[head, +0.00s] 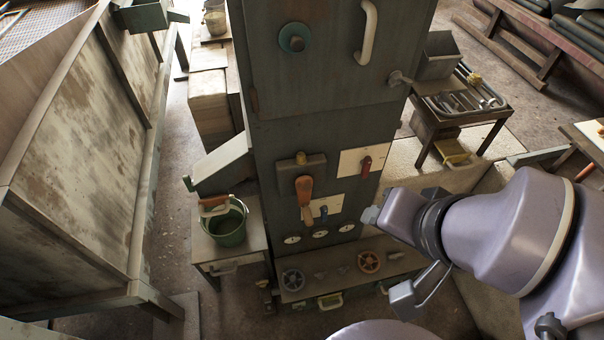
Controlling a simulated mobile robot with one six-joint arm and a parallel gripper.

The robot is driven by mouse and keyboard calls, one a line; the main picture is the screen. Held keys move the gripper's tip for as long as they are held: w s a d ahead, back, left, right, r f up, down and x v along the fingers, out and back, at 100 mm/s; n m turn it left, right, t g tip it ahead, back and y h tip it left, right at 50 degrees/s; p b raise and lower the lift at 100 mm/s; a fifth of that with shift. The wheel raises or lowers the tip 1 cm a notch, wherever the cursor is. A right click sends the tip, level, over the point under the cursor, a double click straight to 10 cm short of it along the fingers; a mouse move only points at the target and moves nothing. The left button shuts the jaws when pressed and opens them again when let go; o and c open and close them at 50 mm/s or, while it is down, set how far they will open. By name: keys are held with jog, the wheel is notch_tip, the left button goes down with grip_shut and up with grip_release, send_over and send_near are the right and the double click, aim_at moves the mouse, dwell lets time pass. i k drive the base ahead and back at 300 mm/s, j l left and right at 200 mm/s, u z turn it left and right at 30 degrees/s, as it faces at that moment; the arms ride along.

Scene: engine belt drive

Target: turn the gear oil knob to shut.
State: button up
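A tall grey-green cabinet (325,130) carries several controls, and I cannot read any label naming the gear oil knob. A red knob (366,163) sits on a pale plate at the cabinet's right. A small blue knob (323,212) sits on another pale plate lower down. A round teal knob (294,38) is high on the front. My arm (500,230) comes in from the right, its end to the right of the lower panel. Small grey parts (408,294) show near its end; I cannot make out the fingers' opening. No contact with a knob is clear.
An orange-handled lever (305,197) hangs left of the blue knob. Below are several gauges (319,234), a dark handwheel (292,280) and an orange-brown handwheel (370,262). A green bucket (228,225) stands left. A tool table (465,104) stands behind right.

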aim_at(301, 160)
jog(key=k+j+u, duration=0.15)
jog(key=j+u, duration=0.2)
jog(key=k+j+u, duration=0.15)
jog(key=j+u, duration=0.55)
jog(key=k, duration=0.05)
